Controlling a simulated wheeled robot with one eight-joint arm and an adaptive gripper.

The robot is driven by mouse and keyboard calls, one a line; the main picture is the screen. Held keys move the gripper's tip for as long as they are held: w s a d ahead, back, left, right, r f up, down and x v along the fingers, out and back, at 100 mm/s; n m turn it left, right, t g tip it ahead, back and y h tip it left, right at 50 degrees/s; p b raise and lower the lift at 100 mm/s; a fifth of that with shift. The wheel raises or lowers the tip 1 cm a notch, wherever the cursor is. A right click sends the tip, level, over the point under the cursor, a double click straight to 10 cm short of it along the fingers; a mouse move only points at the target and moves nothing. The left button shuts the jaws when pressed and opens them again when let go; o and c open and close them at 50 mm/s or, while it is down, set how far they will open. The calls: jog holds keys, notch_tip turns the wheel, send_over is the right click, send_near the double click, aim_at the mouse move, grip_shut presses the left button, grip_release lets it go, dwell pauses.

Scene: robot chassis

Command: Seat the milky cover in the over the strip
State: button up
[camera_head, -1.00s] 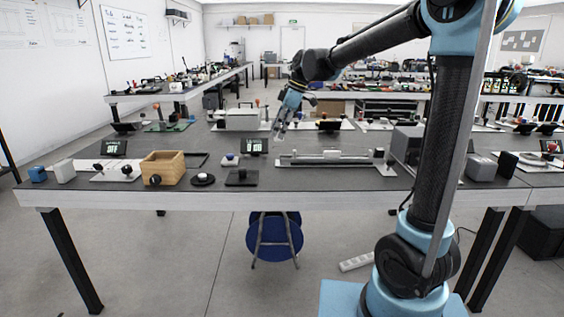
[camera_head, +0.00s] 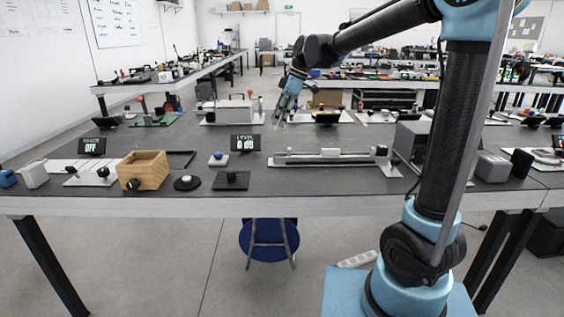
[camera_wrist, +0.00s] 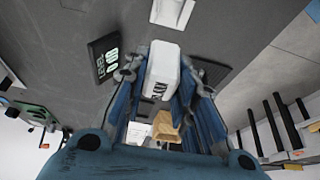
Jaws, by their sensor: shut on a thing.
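My gripper (camera_head: 280,118) is raised over the bench in the head view, fingers pointing down. In the wrist view its blue fingers are closed around a pale white block-like piece (camera_wrist: 163,70) with dark marks on one face. I take it for the milky cover; it is too small to make out in the head view. A long, low fixture (camera_head: 300,156) with a pale bar lies on the bench, right of and nearer than the gripper. It may hold the strip, but I cannot tell. The held piece is apart from it.
A wooden box (camera_head: 143,171), a black round base (camera_head: 187,183) and a dark pad (camera_head: 231,180) stand along the front edge. A lit display (camera_head: 245,143) stands behind them. A grey box (camera_head: 410,140) is right of the fixture. A power strip (camera_head: 357,259) lies on the floor.

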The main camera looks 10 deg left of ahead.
jog(key=shift+s+a+f, duration=0.1)
jog(key=shift+f, duration=2.45)
jog(key=shift+s+a+f, duration=0.1)
jog(key=shift+f, duration=2.4)
jog(key=shift+w, duration=0.1)
jog(key=o, duration=1)
jog(key=shift+c, duration=0.2)
jog(key=shift+d, duration=0.1)
